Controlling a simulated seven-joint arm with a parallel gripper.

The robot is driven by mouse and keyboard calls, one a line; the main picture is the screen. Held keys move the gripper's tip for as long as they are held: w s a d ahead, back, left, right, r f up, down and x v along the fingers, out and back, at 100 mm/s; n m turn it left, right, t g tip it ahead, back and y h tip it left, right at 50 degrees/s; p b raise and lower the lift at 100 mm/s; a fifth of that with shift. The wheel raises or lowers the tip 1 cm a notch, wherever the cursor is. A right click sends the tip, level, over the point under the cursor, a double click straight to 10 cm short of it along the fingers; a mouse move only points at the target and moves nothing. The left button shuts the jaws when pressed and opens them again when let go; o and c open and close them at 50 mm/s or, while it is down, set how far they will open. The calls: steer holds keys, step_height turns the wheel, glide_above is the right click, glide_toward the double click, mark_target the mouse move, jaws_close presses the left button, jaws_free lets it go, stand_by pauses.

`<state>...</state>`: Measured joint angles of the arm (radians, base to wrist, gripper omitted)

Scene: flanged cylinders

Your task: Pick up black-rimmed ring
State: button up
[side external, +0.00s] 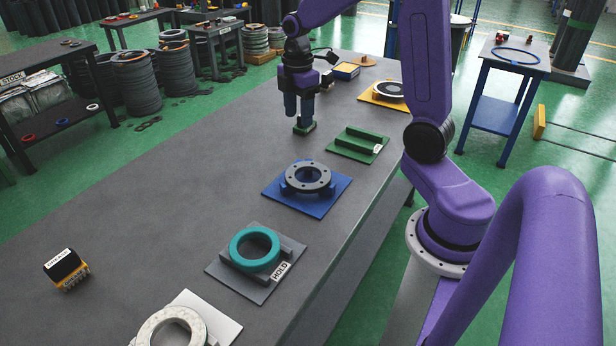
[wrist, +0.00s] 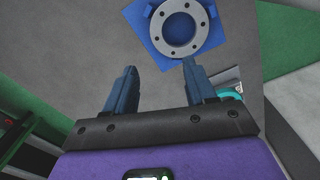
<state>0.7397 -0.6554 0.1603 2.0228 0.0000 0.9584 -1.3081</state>
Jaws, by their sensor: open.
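A ring with a dark rim and pale face (side external: 380,90) lies on a yellow plate (side external: 367,96) at the far right end of the bench. It looks like the black-rimmed ring, but is small here. It does not show in the wrist view. My gripper (side external: 304,126) points down over the bench, left of and nearer the camera than that ring, apart from it. In the wrist view its two blue fingers (wrist: 158,88) stand wide apart with nothing between them. A small green patch shows at the fingertips in the side view; I cannot tell what it is.
A grey flange ring (side external: 308,167) sits on a blue plate (side external: 335,188). A green plate with a raised block (side external: 360,138) lies between it and the yellow plate. A teal ring (side external: 235,240) sits on a grey HOLD fixture. The bench's left side is mostly clear.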

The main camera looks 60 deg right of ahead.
glide_above(298, 166)
steer(key=f, duration=1)
steer(key=shift+s, duration=0.35)
steer(key=shift+w+f, duration=0.2)
steer(key=shift+f, duration=1.1)
steer(key=shift+w+f, duration=0.15)
steer(key=shift+f, duration=1.1)
jaws_close()
